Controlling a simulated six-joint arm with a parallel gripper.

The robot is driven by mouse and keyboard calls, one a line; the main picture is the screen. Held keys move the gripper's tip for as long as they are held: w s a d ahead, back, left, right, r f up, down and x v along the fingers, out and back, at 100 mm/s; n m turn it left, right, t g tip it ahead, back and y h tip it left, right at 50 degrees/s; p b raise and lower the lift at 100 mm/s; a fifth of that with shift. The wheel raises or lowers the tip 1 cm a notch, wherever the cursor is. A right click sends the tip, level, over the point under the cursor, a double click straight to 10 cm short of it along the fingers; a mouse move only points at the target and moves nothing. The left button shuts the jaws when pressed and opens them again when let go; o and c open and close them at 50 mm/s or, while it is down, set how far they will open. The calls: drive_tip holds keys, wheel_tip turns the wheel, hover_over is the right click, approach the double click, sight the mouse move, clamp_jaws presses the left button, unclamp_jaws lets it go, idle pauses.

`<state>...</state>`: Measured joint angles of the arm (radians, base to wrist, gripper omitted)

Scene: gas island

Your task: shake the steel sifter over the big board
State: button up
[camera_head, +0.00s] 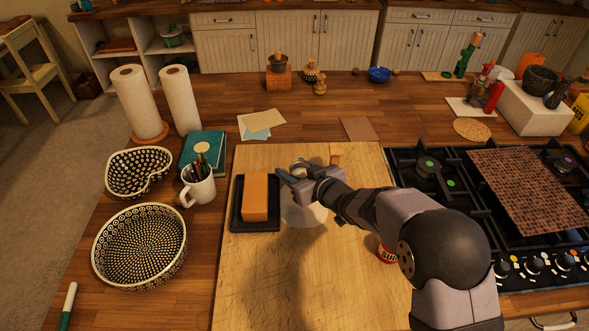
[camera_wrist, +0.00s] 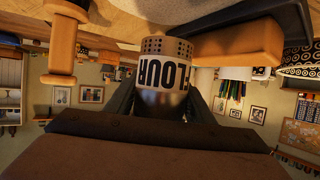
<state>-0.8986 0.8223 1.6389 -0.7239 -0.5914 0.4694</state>
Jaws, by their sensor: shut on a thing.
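My gripper (camera_head: 298,182) is over the upper middle of the big board (camera_head: 262,285), shut on the steel sifter (camera_head: 298,166). In the wrist view the sifter (camera_wrist: 166,72) is a steel cylinder with dark FLOUR lettering, held between the fingers. That view is upside down, and the sifter's perforated end points toward the board, so it is tipped over. A pale whitish patch (camera_head: 306,213) lies on the board below the gripper. The gap between sifter and board is hard to judge.
A black tray (camera_head: 236,222) with an orange block (camera_head: 255,197) lies just left of my gripper. A red and white can (camera_head: 386,254) is partly hidden by my arm. The stove (camera_head: 420,190) is at the right; a mug (camera_head: 198,187) stands left. The board's front left is clear.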

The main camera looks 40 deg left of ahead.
drive_tip(key=shift+w+d+p, duration=0.4)
drive_tip(key=shift+w+d, duration=0.1)
drive_tip(key=shift+w, duration=0.2)
drive_tip(key=shift+s+a, duration=0.15)
drive_tip(key=shift+s+a+b, duration=0.4)
drive_tip(key=shift+s+a, duration=0.05)
drive_tip(key=shift+s, duration=0.2)
drive_tip(key=shift+r, duration=0.1)
idle(0.6)
